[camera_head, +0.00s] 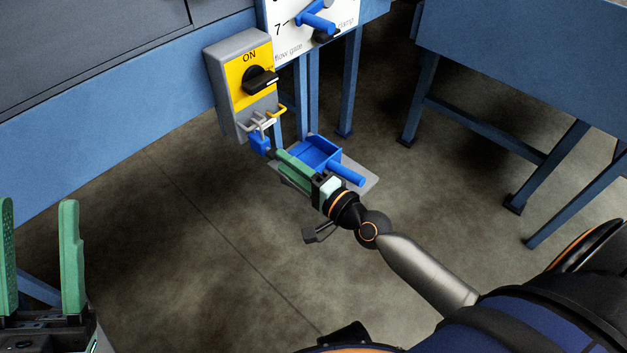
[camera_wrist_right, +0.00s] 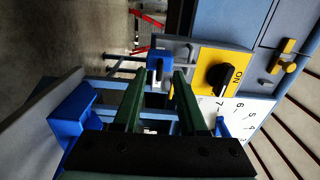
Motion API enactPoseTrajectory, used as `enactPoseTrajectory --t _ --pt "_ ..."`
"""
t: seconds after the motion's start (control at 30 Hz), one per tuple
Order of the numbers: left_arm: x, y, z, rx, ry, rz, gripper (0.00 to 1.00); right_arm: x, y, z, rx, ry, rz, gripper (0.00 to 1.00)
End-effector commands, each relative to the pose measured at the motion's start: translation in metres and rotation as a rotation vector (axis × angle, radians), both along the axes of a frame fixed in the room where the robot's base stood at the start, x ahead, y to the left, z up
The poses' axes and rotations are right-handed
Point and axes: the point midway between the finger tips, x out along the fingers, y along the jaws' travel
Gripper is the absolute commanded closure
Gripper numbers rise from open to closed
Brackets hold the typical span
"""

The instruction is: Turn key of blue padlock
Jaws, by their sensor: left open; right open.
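The blue padlock (camera_head: 260,144) hangs from the pale hasp (camera_head: 261,125) under the grey switch box, upright as far as I can tell. It also shows as a blue block just beyond the fingertips in the right wrist view (camera_wrist_right: 160,52). I cannot make out the key clearly. My right gripper (camera_head: 280,160) is open, its green fingers pointing at the padlock from the lower right and close to it. In the wrist view the gap between the fingers (camera_wrist_right: 160,75) lines up with the padlock; contact cannot be told. My left gripper (camera_head: 38,210) is open and empty, far away at lower left.
The switch box has a yellow plate (camera_head: 241,84) and a black knob (camera_head: 261,80) beside "ON". Blue frame legs (camera_head: 350,90) stand behind. The floor (camera_head: 180,250) between my grippers is clear.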

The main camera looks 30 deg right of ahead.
Motion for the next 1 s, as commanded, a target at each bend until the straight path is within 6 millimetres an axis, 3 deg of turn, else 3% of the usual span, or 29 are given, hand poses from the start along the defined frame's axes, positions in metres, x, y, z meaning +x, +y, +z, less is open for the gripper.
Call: enactPoseTrajectory --t 0.2,0.43,0.63,1.0 --pt "0.0 0.0 -0.001 -0.001 0.0 -0.001 0.5 -0.045 -0.016 -0.002 -0.005 0.005 0.004 0.59" --pt "0.0 0.0 -0.004 -0.004 0.002 -0.003 0.5 -0.077 -0.027 -0.001 -0.004 0.003 0.002 0.59" --pt "0.0 0.0 -0.004 -0.005 0.004 -0.005 0.5 -0.088 -0.032 0.0 -0.002 -0.001 0.001 0.59" --pt "0.0 -0.001 -0.004 -0.006 0.005 -0.005 0.5 -0.088 -0.032 0.0 -0.001 -0.001 0.0 0.59"
